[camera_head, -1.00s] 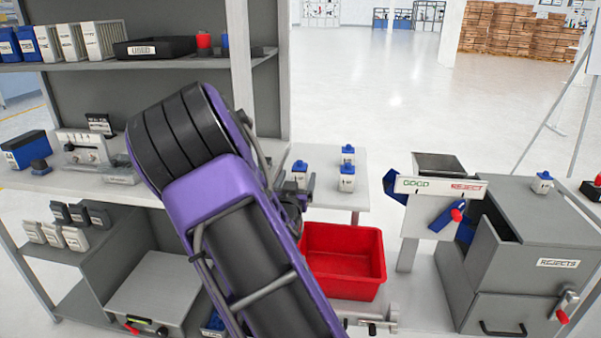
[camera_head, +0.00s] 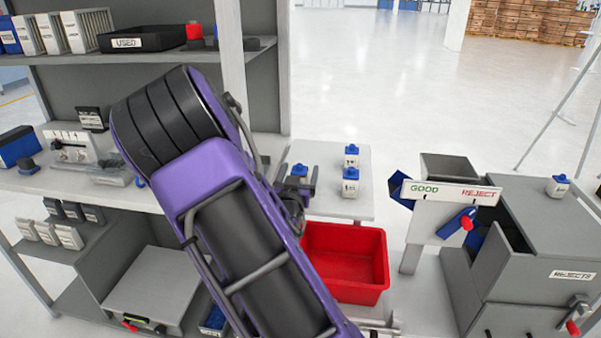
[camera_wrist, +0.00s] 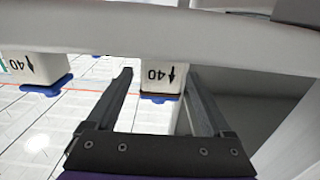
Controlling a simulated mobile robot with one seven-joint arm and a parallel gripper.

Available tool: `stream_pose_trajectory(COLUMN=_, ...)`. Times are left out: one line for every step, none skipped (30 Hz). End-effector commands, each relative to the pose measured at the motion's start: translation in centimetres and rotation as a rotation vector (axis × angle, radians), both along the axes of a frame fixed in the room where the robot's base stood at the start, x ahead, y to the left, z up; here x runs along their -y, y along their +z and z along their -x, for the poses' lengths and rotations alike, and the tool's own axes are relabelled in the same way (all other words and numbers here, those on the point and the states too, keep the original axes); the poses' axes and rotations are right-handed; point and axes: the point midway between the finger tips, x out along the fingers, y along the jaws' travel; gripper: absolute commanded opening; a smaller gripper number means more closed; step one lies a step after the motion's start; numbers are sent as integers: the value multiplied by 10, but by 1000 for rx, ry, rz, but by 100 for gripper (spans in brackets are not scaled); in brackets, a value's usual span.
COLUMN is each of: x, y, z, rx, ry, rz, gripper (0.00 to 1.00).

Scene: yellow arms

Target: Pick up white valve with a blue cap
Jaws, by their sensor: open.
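A white valve with a blue cap (camera_head: 299,170) stands on the small white table, partly hidden behind my gripper (camera_head: 299,187). My gripper is open. In the wrist view, which looks upside down, a white valve marked 40 (camera_wrist: 162,70) shows between the two fingers of my gripper (camera_wrist: 160,82), its blue cap lowest. I cannot tell whether the fingers touch it. Two similar valves stand on the same table, a rear one (camera_head: 351,156) and a front one (camera_head: 350,183). Another valve (camera_wrist: 36,70) shows left in the wrist view.
A red bin (camera_head: 345,262) is below the table. A grey rejects box (camera_head: 540,240) stands right, with a valve (camera_head: 558,186) on top. The GOOD/REJECT stand (camera_head: 450,192) is beside it. A loaded shelf's post (camera_head: 232,60) rises close to my arm.

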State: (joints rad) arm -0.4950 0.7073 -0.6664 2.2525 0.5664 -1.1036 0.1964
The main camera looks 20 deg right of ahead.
Motion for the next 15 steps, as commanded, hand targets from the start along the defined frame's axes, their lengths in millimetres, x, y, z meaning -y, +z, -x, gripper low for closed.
stream_pose_trajectory(x=0, y=0, z=1, rx=0, ry=0, rz=0, gripper=85)
stream_pose_trajectory(x=-1, y=0, z=1, rx=0, ry=0, rz=0, gripper=85)
stream_pose_trajectory(x=-1, y=0, z=1, rx=0, ry=0, rz=0, gripper=85)
stream_pose_trajectory(x=-1, y=0, z=1, rx=0, ry=0, rz=0, gripper=85)
stream_pose_trajectory(x=-1, y=0, z=1, rx=0, ry=0, rz=0, gripper=85)
stream_pose_trajectory(x=-1, y=0, z=1, rx=0, ry=0, rz=0, gripper=85)
stream_pose_trajectory(x=-1, y=0, z=1, rx=0, ry=0, rz=0, gripper=85)
stream_pose_trajectory(x=-1, y=0, z=1, rx=0, ry=0, rz=0, gripper=85)
stream_pose_trajectory(x=-1, y=0, z=1, rx=0, ry=0, rz=0, gripper=80)
stream_pose_trajectory(x=-1, y=0, z=1, rx=0, ry=0, rz=0, gripper=74)
stream_pose_trajectory(x=-1, y=0, z=1, rx=0, ry=0, rz=0, gripper=69)
stream_pose_trajectory(x=-1, y=0, z=1, rx=0, ry=0, rz=0, gripper=62)
stream_pose_trajectory(x=0, y=0, z=1, rx=0, ry=0, rz=0, gripper=56)
stream_pose_trajectory(x=-1, y=0, z=1, rx=0, ry=0, rz=0, gripper=51)
stream_pose_trajectory(x=0, y=0, z=1, rx=0, ry=0, rz=0, gripper=44)
